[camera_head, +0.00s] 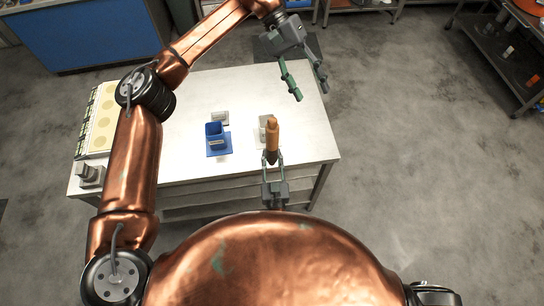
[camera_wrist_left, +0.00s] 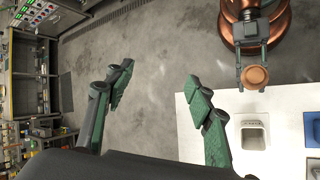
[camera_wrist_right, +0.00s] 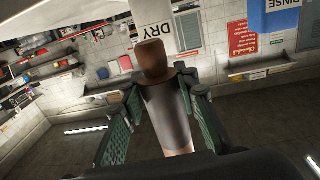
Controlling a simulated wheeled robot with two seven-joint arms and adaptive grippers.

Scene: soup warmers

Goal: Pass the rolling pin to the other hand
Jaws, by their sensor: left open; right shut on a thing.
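The wooden rolling pin (camera_head: 272,138) stands roughly upright in my right gripper (camera_head: 273,172), near the front edge of the white table. In the right wrist view, the two green fingers lie on both sides of the pin (camera_wrist_right: 168,112), whose brown handle points away from the gripper. My left gripper (camera_head: 300,86) is open and empty, above the table's far right corner and apart from the pin. In the left wrist view, its spread fingers (camera_wrist_left: 160,100) have nothing between them, and the pin's round end (camera_wrist_left: 255,76) shows at upper right.
The white table (camera_head: 300,135) holds a blue container on a blue base (camera_head: 216,138), grey-white containers (camera_head: 220,117) and a tray with round openings (camera_head: 101,120) at left. A grey device (camera_head: 90,175) sits at the front left corner. Floor right of the table is clear.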

